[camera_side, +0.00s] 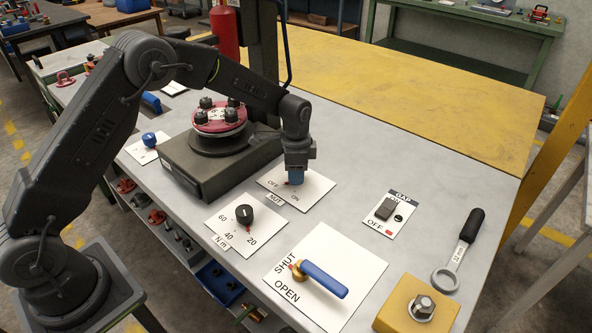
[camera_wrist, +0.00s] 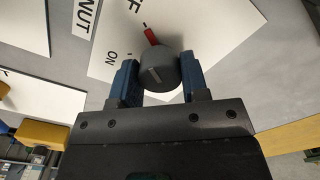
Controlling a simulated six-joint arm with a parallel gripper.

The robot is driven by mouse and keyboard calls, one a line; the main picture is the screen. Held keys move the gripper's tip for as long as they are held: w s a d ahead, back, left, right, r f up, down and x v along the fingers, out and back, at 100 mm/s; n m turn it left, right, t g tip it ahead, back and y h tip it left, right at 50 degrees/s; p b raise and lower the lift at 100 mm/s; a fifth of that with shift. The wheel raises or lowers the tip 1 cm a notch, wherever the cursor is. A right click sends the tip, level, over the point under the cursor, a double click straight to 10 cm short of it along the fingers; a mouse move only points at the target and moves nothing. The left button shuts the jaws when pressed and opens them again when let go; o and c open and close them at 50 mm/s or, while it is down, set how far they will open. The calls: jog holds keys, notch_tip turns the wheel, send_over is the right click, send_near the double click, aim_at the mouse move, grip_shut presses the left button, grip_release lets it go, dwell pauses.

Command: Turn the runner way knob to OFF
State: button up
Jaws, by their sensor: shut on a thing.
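The knob (camera_wrist: 158,76) is dark grey and round, on a white plate (camera_wrist: 205,30) marked OFF, ON and NUT. Its red pointer (camera_wrist: 151,37) lines up with the tick by the partly cut-off OFF word, away from the ON tick. My gripper (camera_wrist: 157,72) has its two blue fingers closed on opposite sides of the knob. In the side view, my gripper (camera_side: 296,178) comes straight down onto the NUT plate (camera_side: 318,188). The fingers hide the knob there, but the red pointer shows on the OFF side.
A dark box (camera_side: 215,165) with a red flanged part (camera_side: 220,119) stands to the left. A black Nm dial (camera_side: 244,214), a blue valve lever (camera_side: 324,279), a GAP rocker switch (camera_side: 385,208) and a wrench (camera_side: 459,250) lie around. Bare grey bench lies right of the plate.

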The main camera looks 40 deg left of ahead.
jog(key=o, duration=0.9)
notch_tip(320, 180, up, 14)
jog(key=shift+f, duration=0.1)
dwell(0.3)
jog(key=s+a+r+n+t, duration=0.1)
jog(key=s+r+n+t, duration=0.3)
jog(key=s+r, duration=0.95)
jog(key=s+f+n, duration=0.1)
jog(key=s+n, duration=0.1)
jog(key=s, duration=0.4)
jog(key=s+f+n+t, duration=0.1)
jog(key=s+f, duration=0.1)
jog(key=s, duration=0.4)
jog(key=s+a+f+n, duration=0.1)
jog(key=s+n, duration=0.1)
jog(key=s, duration=0.4)
jog(key=shift+s+f+n+t, duration=0.1)
jog(key=shift+f+n+t, duration=0.2)
